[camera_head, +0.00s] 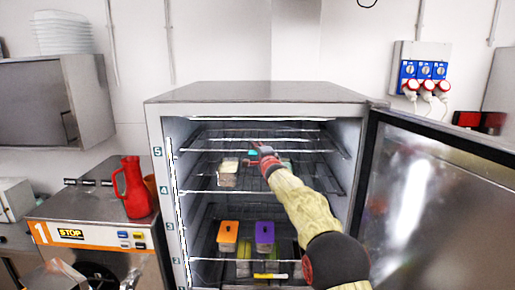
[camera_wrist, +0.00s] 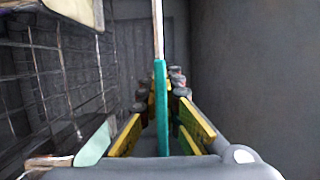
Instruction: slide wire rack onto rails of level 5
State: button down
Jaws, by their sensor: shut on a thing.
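The wire rack (camera_head: 215,134) is in the upper part of the open freezer cabinet, near the label 5 on the left post. My gripper (camera_head: 264,156) is inside the cabinet opening at the rack's front. In the wrist view my gripper (camera_wrist: 160,128) is shut on a teal sleeve (camera_wrist: 161,95) around a pale bar, which looks like the rack's front edge. Side rails show at the upper right (camera_head: 337,142). I cannot tell whether the rack's sides rest on them. My arm hides part of the cabinet's middle right.
A lower shelf carries a food container (camera_head: 229,168). Orange-lidded (camera_head: 228,232) and purple-lidded (camera_head: 265,233) containers stand further down. The glass door (camera_head: 440,205) is open to the right. A red jug (camera_head: 133,188) stands on the machine at left.

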jog(key=shift+f, duration=0.35)
jog(key=c, duration=2)
grip_release()
jog(key=shift+o, duration=0.4)
jog(key=shift+f, duration=0.1)
